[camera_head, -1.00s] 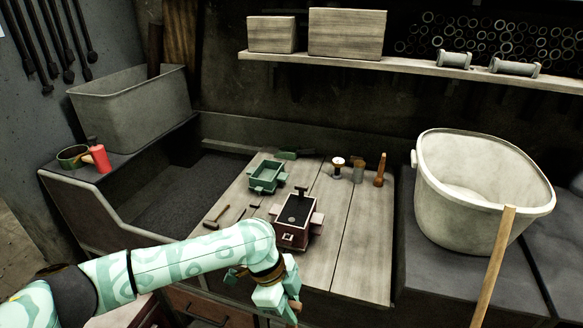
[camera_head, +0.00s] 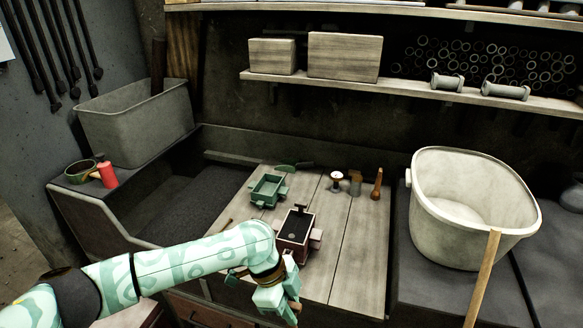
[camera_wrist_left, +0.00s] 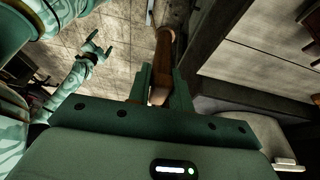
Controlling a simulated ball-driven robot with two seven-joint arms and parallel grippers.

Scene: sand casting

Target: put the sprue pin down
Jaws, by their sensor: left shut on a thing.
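My left gripper (camera_head: 280,296) is at the front edge of the wooden bench board, low in the head view. It is shut on a brown wooden pin, taken as the sprue pin (camera_wrist_left: 163,50), which shows between the fingers (camera_wrist_left: 163,88) in the left wrist view. Only a small brown end of the pin (camera_head: 295,305) shows in the head view. The pin is clear of the board top. My right gripper (camera_wrist_left: 98,46) shows small in the left wrist view, its fingers apart and empty.
On the board (camera_head: 345,250) stand a dark red flask (camera_head: 292,247) filled with dark sand, a green flask half (camera_head: 268,190), and several small tools, including an orange-brown wooden one (camera_head: 377,184). A pale bucket (camera_head: 470,215) stands right. The board's right front is bare.

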